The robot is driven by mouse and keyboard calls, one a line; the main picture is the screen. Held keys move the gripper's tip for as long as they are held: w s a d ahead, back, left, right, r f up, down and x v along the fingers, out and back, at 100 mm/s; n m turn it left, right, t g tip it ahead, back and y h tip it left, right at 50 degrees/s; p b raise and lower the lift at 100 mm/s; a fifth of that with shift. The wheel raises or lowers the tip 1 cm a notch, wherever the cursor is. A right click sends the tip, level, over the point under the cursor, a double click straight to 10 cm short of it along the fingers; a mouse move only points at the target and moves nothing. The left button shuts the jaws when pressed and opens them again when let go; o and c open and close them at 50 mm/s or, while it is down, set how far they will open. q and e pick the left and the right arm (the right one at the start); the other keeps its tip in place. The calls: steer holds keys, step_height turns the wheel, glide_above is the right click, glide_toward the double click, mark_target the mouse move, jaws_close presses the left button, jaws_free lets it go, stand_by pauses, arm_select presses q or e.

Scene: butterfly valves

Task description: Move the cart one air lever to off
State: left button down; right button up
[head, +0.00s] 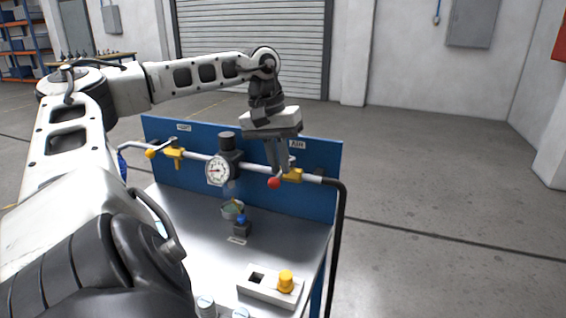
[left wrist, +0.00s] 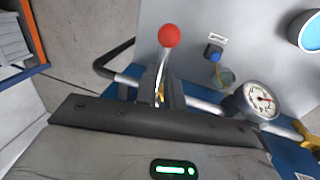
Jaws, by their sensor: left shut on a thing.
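The cart's blue back panel (head: 315,205) carries a pipe with a valve below an "AIR" label. This air valve has a yellow body (head: 292,175) and a lever ending in a red ball knob (head: 274,183), which sticks out from the pipe toward me. My left gripper (head: 277,167) reaches down to the lever from above. In the left wrist view its fingers (left wrist: 163,95) are shut on the metal lever shaft, and the red knob (left wrist: 169,36) sticks out beyond them. The fingers partly hide the valve body. My right gripper is in neither view.
A pressure gauge (head: 217,170) sits on the pipe left of the lever. Farther left is a second valve with a yellow knob (head: 150,154). A small blue-capped device (head: 241,226) and a white box with a yellow knob (head: 286,282) stand on the cart top. A black hose (head: 341,240) hangs right.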

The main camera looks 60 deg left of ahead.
arm_select(q)
steer(key=shift+a+r, duration=0.15)
steer(key=shift+a, duration=0.05)
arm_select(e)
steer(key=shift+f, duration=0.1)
arm_select(q)
steer(key=c, duration=1.5)
jaws_free()
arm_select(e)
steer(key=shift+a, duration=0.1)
